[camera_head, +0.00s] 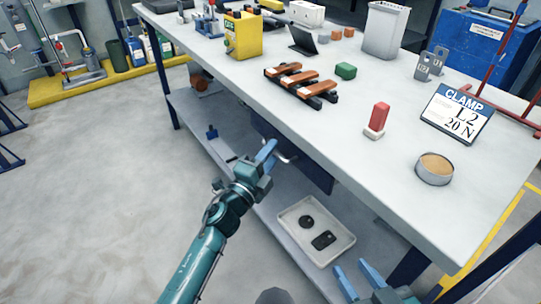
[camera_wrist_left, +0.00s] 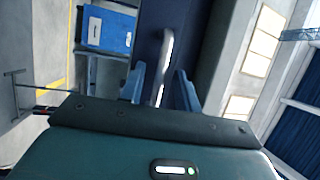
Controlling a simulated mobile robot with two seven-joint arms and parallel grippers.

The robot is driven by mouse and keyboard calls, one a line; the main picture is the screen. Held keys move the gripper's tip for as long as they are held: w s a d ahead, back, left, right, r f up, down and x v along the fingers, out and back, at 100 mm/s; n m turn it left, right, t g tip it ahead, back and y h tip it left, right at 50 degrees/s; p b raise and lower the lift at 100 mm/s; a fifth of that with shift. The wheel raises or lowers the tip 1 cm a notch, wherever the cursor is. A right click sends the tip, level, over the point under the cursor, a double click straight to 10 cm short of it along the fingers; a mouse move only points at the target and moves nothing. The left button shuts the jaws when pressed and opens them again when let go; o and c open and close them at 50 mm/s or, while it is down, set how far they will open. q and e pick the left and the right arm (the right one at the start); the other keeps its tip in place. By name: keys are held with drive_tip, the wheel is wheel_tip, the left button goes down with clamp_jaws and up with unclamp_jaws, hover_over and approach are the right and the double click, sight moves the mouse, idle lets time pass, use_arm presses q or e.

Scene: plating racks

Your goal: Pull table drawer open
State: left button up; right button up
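The table drawer (camera_head: 313,174) has a dark blue front under the near edge of the white worktop and looks closed. Its light metal bar handle (camera_head: 286,158) is partly hidden by my left gripper (camera_head: 269,151). In the left wrist view the handle (camera_wrist_left: 165,62) runs between the blue fingers of my left gripper (camera_wrist_left: 160,72), with gaps showing on both sides. The fingers are open; I cannot tell how deep the handle sits between them. My right gripper (camera_head: 357,275) is open and empty at the bottom edge of the head view.
The worktop (camera_head: 340,115) carries a clamp sign (camera_head: 457,112), a round tin (camera_head: 434,169), a red block (camera_head: 378,117) and a rack with orange bars (camera_head: 300,82). A grey tray (camera_head: 291,217) sits on the lower shelf. The floor at left is clear.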

use_arm(q)
drive_tip(key=shift+c, duration=0.4)
clamp_jaws()
